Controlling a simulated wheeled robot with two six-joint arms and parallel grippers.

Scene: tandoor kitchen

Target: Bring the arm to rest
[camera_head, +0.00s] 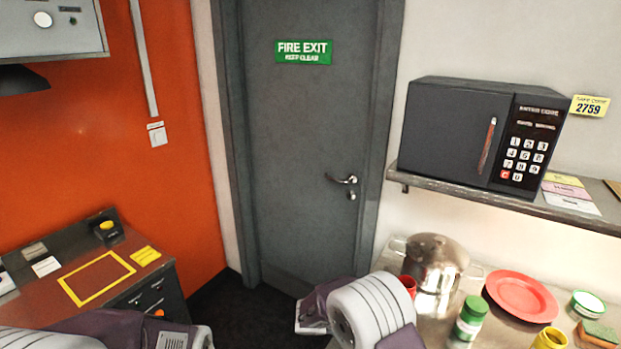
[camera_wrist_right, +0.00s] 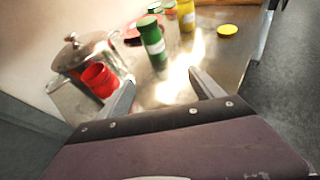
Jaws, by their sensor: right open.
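My right gripper (camera_wrist_right: 161,79) shows in the right wrist view with its two fingers spread apart and nothing between them. It is over the steel counter (camera_wrist_right: 215,50), which has a bright glare spot. A red cup (camera_wrist_right: 98,79) is close to the left finger, and a green-lidded jar (camera_wrist_right: 152,42) is beyond the fingers; I cannot tell the exact gaps. In the head view my right arm is at the bottom centre, beside the counter, and its fingers cannot be made out. Part of my left arm is at the bottom left; its fingers do not show.
A lidded steel pot (camera_head: 432,262), a red plate (camera_head: 521,297), a green-lidded jar (camera_head: 469,318) and a yellow container (camera_head: 550,338) stand on the right counter. A left bench (camera_head: 60,260) and a grey door (camera_head: 305,150) border dark free floor.

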